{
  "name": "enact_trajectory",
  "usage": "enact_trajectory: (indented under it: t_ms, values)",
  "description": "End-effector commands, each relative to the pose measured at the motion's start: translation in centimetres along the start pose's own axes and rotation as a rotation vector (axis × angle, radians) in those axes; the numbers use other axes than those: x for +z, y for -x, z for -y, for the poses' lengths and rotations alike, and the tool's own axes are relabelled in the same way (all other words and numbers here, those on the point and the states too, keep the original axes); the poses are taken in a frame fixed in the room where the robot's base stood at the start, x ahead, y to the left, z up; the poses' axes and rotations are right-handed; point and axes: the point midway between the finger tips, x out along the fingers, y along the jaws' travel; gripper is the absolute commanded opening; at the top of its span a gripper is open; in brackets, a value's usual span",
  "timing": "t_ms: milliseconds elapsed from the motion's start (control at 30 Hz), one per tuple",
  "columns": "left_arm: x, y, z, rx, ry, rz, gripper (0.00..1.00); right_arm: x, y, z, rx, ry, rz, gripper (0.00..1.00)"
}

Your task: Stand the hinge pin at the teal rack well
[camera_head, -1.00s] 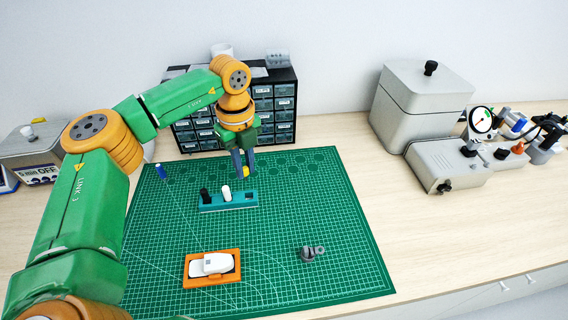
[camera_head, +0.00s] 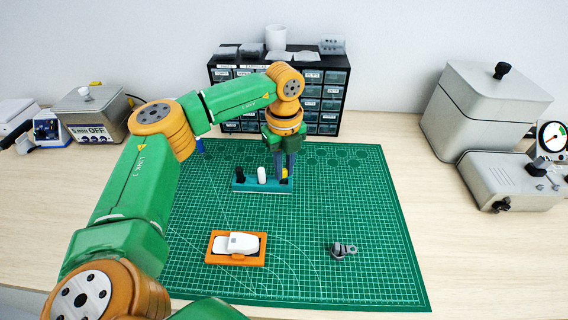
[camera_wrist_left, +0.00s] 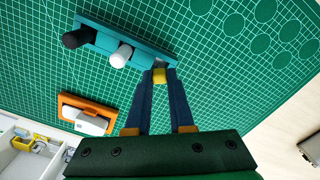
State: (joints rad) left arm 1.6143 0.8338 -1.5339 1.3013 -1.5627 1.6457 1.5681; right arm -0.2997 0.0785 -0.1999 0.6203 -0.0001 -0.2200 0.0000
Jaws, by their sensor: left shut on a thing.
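The teal rack (camera_head: 263,187) lies on the green cutting mat, with a black peg (camera_head: 240,174) at its left and a white peg (camera_head: 262,175) in its middle. My left gripper (camera_head: 285,173) points down at the rack's right end. It is shut on a small yellow piece (camera_head: 284,174), which looks like the hinge pin. In the left wrist view the yellow piece (camera_wrist_left: 159,75) sits between the fingertips at the end of the rack (camera_wrist_left: 130,37), beside the white peg (camera_wrist_left: 122,55). Whether it is seated in the well cannot be told. My right gripper is out of view.
An orange tray (camera_head: 262,262) with a white earpiece case stands at the front of the mat (camera_head: 300,282). A grey clamp-like part (camera_head: 340,250) lies to its right. A drawer cabinet (camera_head: 328,105) stands behind the rack. The mat's right side is clear.

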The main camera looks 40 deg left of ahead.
Motion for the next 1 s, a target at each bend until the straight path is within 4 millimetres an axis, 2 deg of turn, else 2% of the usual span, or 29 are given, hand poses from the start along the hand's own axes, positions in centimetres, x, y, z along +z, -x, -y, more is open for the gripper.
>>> enact_trajectory:
  t_ms: [33,133,867,900,1000]
  values:
    - [0.0,-0.96,-0.01,0.0,0.0,0.0,0.0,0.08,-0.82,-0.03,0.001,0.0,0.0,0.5]
    - [0.0,-1.49,0.0,0.0,0.0,0.0,0.0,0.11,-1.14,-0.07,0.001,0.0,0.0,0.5]
    - [-0.02,-1.85,0.01,-0.001,0.0,-0.001,0.0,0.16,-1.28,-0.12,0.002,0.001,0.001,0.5]
    - [-0.02,-1.81,0.01,-0.001,0.0,-0.001,0.29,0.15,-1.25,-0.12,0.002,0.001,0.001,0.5]
    - [-0.01,-1.79,0.01,-0.001,0.0,0.0,0.56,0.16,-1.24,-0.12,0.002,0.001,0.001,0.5]
